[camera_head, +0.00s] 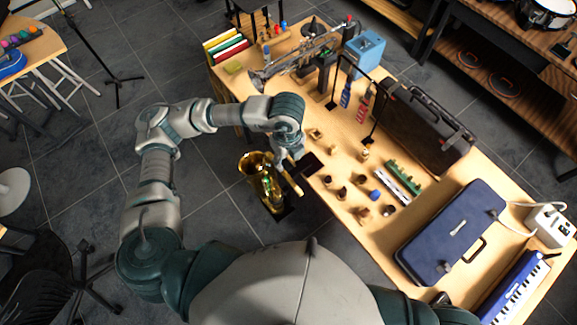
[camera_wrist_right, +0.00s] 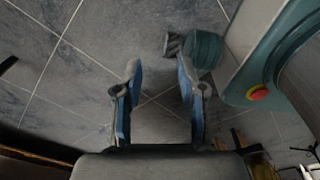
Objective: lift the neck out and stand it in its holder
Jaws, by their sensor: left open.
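A brass saxophone (camera_head: 256,172) stands upright on a dark stand beside the table's left edge, its bell facing up. My left gripper (camera_head: 290,174) is open above its right side, close to the table edge. A thin brown piece shows by the fingers; I cannot tell whether it is the neck. The neck's holder cannot be told apart among the small parts on the table. In the right wrist view my right gripper (camera_wrist_right: 160,78) is open and empty, its blue-padded fingers apart over the tiled floor.
A black patch (camera_head: 308,166) lies at the table edge near my left gripper.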

